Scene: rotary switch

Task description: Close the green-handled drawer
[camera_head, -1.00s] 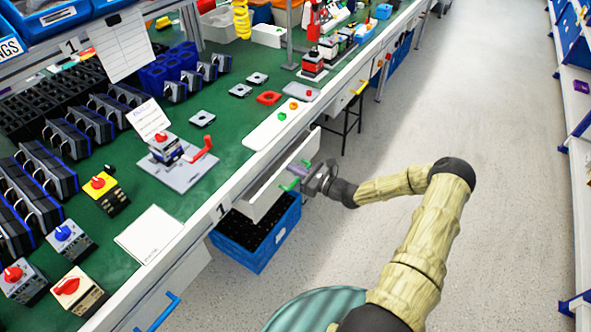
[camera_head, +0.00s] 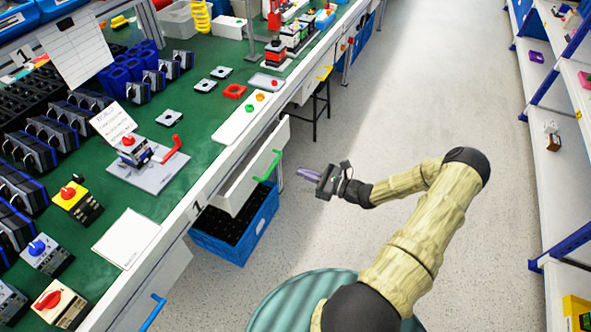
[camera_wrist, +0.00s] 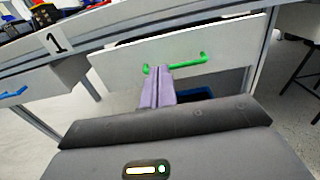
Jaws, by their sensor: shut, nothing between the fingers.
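The drawer with the green handle (camera_head: 267,166) hangs under the green workbench, and its white front (camera_head: 250,178) stands out from the bench, so it is partly open. In the wrist view the drawer front (camera_wrist: 215,48) faces me, with a dark gap above its top edge. The green handle (camera_wrist: 190,60) lies across it, its left part partly covered by my fingers. My gripper (camera_head: 303,174) is shut and empty. It is in the free air to the right of the handle, apart from it, with its purple fingers pointing at the drawer front.
A blue crate (camera_head: 235,235) is below the drawer. A drawer with a blue handle (camera_head: 153,312) is nearer, and one with a yellow handle (camera_head: 325,73) is farther. A stool (camera_head: 318,105) stands beyond. Shelves (camera_head: 548,170) line the right; the floor between is clear.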

